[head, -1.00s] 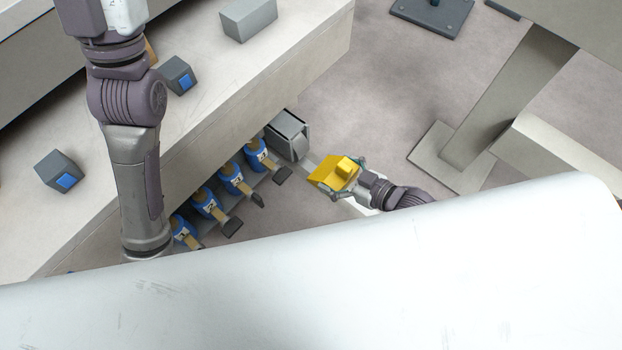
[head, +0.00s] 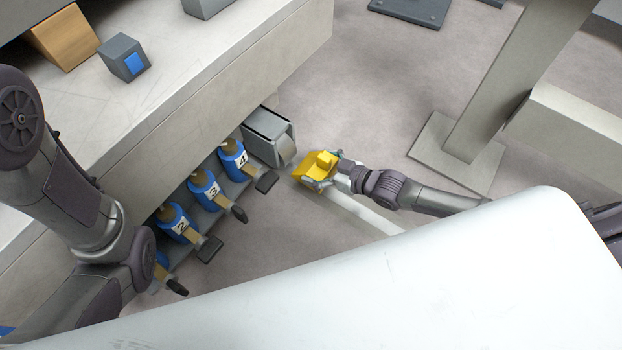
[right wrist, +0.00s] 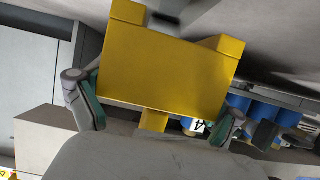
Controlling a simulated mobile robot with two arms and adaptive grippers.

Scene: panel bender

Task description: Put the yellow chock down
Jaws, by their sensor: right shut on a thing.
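The yellow chock (head: 312,170) is in my right gripper (head: 329,173), held to the right of the row of blue numbered cylinders in the head view. In the right wrist view the chock (right wrist: 165,75) fills the middle, with a finger on each side of it. My right gripper is shut on it. The chock's underside and its height above the floor are hard to judge. My left arm shows at the left of the head view, but its gripper is not in view.
Blue cylinders with number labels (head: 204,190) and dark pedals stand along the bench's side. A grey box-like unit (head: 268,137) is beside them, close to the chock. The bench top holds a grey block with a blue face (head: 124,57). Open floor (head: 370,110) lies beyond the chock.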

